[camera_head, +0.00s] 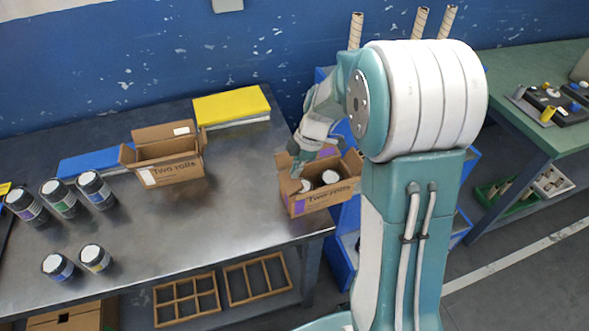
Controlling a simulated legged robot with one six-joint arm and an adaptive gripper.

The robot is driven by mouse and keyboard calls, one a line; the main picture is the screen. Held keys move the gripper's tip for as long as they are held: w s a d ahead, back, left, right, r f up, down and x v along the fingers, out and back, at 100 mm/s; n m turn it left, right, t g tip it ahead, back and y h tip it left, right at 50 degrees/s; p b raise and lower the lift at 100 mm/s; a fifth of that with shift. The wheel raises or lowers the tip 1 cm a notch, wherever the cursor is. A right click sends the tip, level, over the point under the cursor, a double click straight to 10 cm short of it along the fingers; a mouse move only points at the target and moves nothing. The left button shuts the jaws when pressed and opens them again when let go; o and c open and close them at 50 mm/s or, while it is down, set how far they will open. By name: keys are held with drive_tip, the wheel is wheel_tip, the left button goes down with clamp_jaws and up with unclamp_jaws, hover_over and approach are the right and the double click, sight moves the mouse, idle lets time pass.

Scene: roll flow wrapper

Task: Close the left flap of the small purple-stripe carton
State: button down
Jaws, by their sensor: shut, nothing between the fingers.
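The small brown carton with a purple stripe (320,199) stands open at the right end of the metal table. Round white-topped cans (330,177) show inside it. Its left side is partly covered by my gripper (297,172), so I cannot tell exactly how its left flap lies. The right flap (352,160) stands up. My gripper is shut and empty, pointing down at the carton's left rear edge. I cannot tell whether it touches the cardboard.
A second open, empty-looking carton (172,170) stands left on the metal table (215,225). Behind are a yellow-topped stack (232,104) and a blue one (92,160). Several dark cans (58,197) stand at the left. The table between the cartons is clear.

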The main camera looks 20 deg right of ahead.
drive_tip(key=shift+d+f+y, duration=0.1)
drive_tip(key=shift+d+y, duration=0.1)
drive_tip(key=shift+y, duration=0.2)
drive_tip(key=shift+d+f+y, duration=0.4)
drive_tip(key=shift+d+y, duration=0.05)
drive_tip(key=shift+y, duration=0.45)
drive_tip(key=shift+d+f, duration=0.4)
drive_tip(key=shift+f, duration=0.1)
drive_tip(key=shift+d+f, duration=0.1)
